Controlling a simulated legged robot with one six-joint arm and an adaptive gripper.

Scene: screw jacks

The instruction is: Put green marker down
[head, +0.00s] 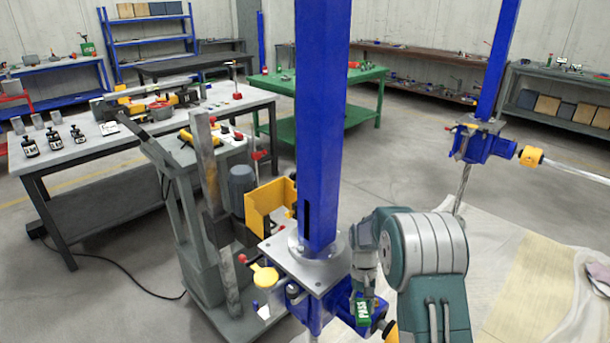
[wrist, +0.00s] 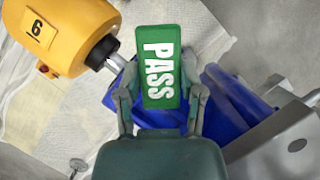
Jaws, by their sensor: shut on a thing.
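The green marker (wrist: 158,66) is a flat green plate with white "PASS" lettering. In the wrist view it sits between the two fingers of my gripper (wrist: 161,100), which is shut on it. In the head view the marker (head: 363,312) shows small at the lower middle, in front of the blue body of the near screw jack (head: 318,312). My gripper (head: 362,290) is just above it there, beside the jack's grey top plate. I cannot tell whether the marker touches the jack.
A yellow motor unit (wrist: 65,32) labelled 6 is close at left of the marker. A tall blue column (head: 320,120) rises from the near jack. A second jack (head: 480,142) stands back right. A grey workbench (head: 60,180) with bottles is at left.

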